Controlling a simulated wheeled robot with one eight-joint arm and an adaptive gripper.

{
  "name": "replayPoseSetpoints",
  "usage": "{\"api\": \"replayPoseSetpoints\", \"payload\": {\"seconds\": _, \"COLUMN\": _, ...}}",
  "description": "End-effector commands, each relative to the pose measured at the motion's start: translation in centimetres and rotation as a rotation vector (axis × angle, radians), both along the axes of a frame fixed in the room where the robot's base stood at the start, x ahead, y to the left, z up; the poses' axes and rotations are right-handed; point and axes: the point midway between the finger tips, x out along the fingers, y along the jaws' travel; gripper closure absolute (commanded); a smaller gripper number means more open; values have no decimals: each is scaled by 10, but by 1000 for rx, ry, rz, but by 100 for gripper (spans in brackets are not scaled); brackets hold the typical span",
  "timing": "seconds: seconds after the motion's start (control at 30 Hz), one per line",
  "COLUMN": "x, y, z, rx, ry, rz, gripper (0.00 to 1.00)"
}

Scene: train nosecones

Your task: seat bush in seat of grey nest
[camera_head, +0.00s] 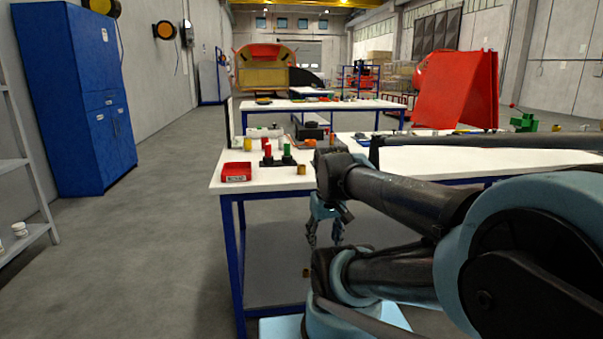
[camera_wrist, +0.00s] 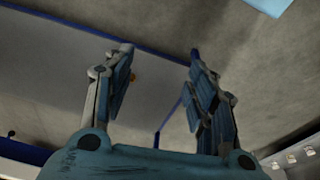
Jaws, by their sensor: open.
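My gripper (camera_head: 324,240) hangs open and empty in front of the table's front edge, below the level of the top. Its two spread fingers also show in the wrist view (camera_wrist: 160,65), with nothing between them but the surface beyond. A small brass-coloured cylinder (camera_head: 301,169), which may be the bush, stands on the white tabletop near its front edge. A dark block (camera_head: 278,161) with red and green cylinders is left of it; I cannot tell if this is the grey nest.
A red bin (camera_head: 236,171) sits at the left of the white table (camera_head: 235,185), which has blue legs. Several small parts and a dark box (camera_head: 311,130) stand farther back. The right tabletop is mostly bare. Grey floor (camera_head: 170,230) is clear at left.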

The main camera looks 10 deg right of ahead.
Motion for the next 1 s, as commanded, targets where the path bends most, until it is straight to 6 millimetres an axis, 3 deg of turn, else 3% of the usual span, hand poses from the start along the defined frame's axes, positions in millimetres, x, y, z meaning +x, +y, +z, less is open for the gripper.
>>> {"api": "replayPoseSetpoints", "payload": {"seconds": 0.2, "x": 50, "y": 1, "z": 68, "rx": -39, "ry": 30, "rz": 233, "gripper": 48}}
{"api": "replayPoseSetpoints", "payload": {"seconds": 0.5, "x": 125, "y": 3, "z": 147, "rx": -84, "ry": 72, "rz": 573, "gripper": 48}}
{"api": "replayPoseSetpoints", "payload": {"seconds": 1.0, "x": 264, "y": 6, "z": 245, "rx": -126, "ry": 131, "rz": 1143, "gripper": 48}}
